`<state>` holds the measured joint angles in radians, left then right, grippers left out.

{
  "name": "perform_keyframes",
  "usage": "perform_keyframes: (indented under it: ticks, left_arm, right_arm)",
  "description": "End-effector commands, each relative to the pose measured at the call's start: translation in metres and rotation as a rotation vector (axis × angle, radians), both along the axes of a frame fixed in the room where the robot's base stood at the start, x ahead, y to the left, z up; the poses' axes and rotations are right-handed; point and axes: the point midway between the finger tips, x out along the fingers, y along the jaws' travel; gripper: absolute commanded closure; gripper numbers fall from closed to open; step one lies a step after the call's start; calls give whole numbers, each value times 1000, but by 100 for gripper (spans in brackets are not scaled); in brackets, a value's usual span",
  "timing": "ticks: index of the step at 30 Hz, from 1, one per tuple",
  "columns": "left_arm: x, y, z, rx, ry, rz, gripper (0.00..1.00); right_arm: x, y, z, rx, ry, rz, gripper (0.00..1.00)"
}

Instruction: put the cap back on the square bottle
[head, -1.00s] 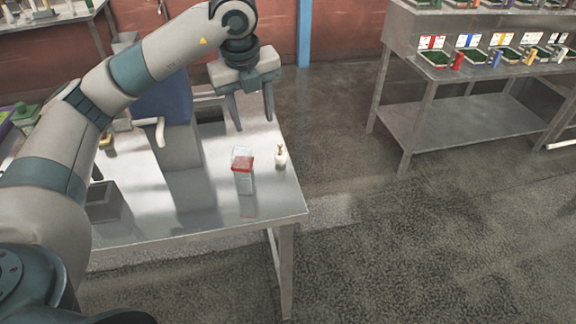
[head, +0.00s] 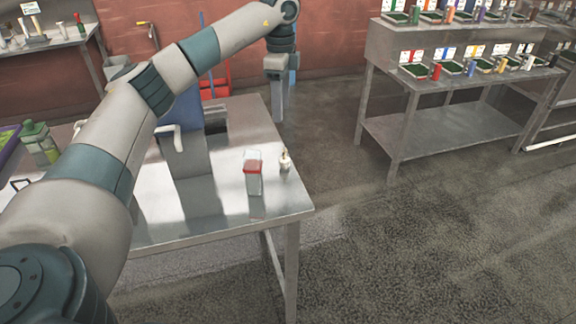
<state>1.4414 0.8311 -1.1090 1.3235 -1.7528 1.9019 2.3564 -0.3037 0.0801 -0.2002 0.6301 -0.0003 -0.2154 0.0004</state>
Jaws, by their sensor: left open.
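A small clear, square-sided bottle (head: 254,184) stands upright near the right edge of the metal table. A red band crosses it below a pale upper part; I cannot tell whether this red is a cap or contents. A small white item (head: 285,162) with a brass-coloured tip stands just right of it, close to the table edge. My left gripper (head: 277,117) is open, pointing down, beyond the table's right edge and behind the bottle, apart from both. Its fingers are seen edge-on and overlap. No separate cap can be made out. My right gripper is out of view.
A blue and grey machine (head: 183,145) stands on the table (head: 225,230) left of the bottle, partly behind my left arm. A green-lidded bottle (head: 40,143) is at far left. A two-level rack (head: 455,122) with trays and coloured vials stands at right. Floor between is clear.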

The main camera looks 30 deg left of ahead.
Motion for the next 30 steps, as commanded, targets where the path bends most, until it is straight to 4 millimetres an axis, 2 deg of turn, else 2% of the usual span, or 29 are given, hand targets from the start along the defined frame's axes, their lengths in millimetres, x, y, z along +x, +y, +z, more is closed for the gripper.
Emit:
perform_keyframes:
  ticks: [6, 14, 21, 30]
  left_arm:
    - [0, 0, 0, 0, 0, -2, 52]
    - [0, 0, -11, 1, 1, -3, 52]
    - [-1, 0, -47, 1, 3, -3, 52]
    - [-1, -1, -100, 0, 3, -3, 52]
  right_arm:
    - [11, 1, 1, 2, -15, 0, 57]
    - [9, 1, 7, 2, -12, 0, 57]
    - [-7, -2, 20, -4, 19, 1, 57]
    - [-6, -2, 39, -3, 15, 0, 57]
